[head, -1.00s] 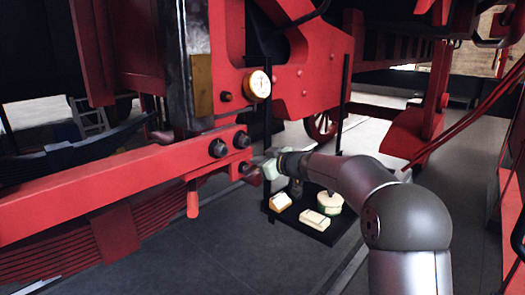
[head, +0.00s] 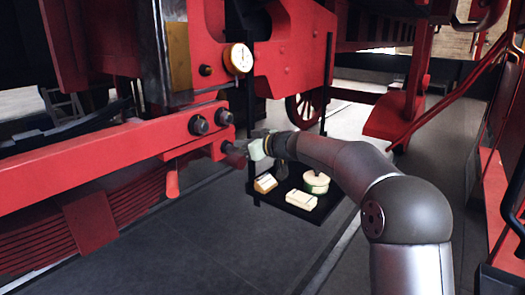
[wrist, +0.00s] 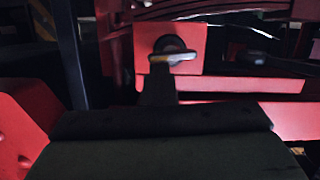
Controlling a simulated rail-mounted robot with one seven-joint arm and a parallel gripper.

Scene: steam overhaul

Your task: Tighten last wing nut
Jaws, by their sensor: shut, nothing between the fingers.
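In the wrist view, a wing nut (wrist: 172,56) with a pale, brassy wing sits in front of a dark round boss on a red block (wrist: 140,42). Its wing lies close to level. My gripper (wrist: 158,88) is dark and shut with nothing held, its tip just below the wing nut; I cannot tell whether they touch. In the head view, my gripper (head: 243,149) reaches left to the end of the red beam (head: 95,160). The wing nut is too small or hidden to make out there.
Two dark bolts (head: 198,125) stick out of the beam near my gripper. A round gauge (head: 239,59) is above. A black hanging tray (head: 290,208) with pale boxes and a round tin is below my forearm. Open floor lies in front.

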